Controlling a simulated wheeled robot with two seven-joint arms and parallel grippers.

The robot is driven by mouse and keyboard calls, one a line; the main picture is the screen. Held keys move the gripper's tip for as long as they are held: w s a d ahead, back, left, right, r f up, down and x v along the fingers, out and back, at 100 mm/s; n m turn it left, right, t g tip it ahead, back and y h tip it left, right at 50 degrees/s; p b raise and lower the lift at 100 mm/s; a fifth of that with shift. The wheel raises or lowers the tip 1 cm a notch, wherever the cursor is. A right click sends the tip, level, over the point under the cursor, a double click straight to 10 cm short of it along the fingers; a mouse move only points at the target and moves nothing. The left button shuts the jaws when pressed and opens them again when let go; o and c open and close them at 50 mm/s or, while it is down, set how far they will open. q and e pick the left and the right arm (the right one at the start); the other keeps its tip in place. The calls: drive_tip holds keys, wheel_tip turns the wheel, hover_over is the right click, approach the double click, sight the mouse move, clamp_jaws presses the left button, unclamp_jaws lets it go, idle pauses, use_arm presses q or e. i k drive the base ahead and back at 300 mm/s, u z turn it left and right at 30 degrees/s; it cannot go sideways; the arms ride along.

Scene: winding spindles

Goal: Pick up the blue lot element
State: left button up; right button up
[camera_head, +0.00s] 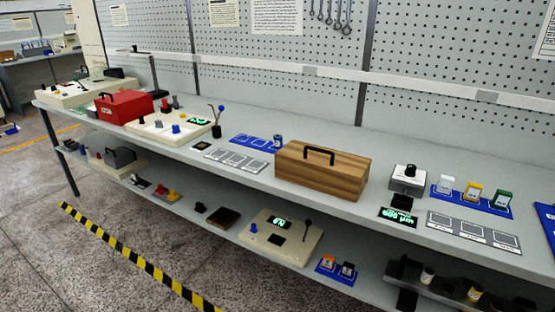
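Neither of my grippers is in view. On the worktop at the right, a blue mat (487,208) bears three small upright pieces in a row. The left one is a pale white-and-blue piece (445,185), the middle one is a yellow piece (473,192), and the right one is a green piece (503,199). Another blue mat (246,142), left of the wooden box, has a small bluish-grey piece (277,141) at its right end. I cannot tell for sure which piece is the blue lot element.
A wooden toolbox (322,175) stands mid-table between the mats. A red toolbox (123,106) and a control panel (168,127) are at the left. A grey tray (238,160) and another tray (474,233) lie near the front edge. A lower shelf holds a panel (281,238).

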sight(278, 138)
drive_tip(key=u, duration=0.7)
drive_tip(key=i, duration=0.6)
drive_tip(key=u, duration=0.65)
drive_tip(key=i, duration=1.15)
drive_tip(key=z, duration=0.35)
